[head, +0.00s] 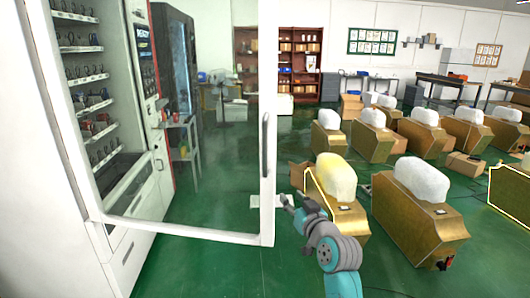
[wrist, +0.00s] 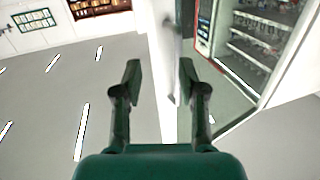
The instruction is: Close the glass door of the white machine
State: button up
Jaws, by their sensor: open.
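The white machine (head: 118,252) stands at the left of the head view, its shelves of goods exposed. Its glass door (head: 268,215) has a white frame and stands swung open, its free edge at the middle of the picture. A dark upright handle (head: 265,145) is on that edge. My gripper (head: 284,200) is close to the lower part of the free edge, on its right. In the wrist view my gripper (wrist: 160,76) is open, with nothing clasped. The white door edge (wrist: 158,105) shows between and beyond the fingers. I cannot tell whether they touch it.
A dark vending machine (head: 175,55) and a small grey rack (head: 182,140) show through and beyond the glass. Several brown boxes with white tops (head: 425,190) fill the right side. Green floor (head: 235,265) is clear below the door.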

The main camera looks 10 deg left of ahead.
jog(key=n+y, duration=0.1)
jog(key=y, duration=0.1)
send_near(266, 148)
jog(key=shift+n+g, duration=0.3)
jog(key=x, duration=1.1)
jog(key=shift+d+r, duration=0.15)
jog(key=shift+r, duration=0.1)
grip_shut()
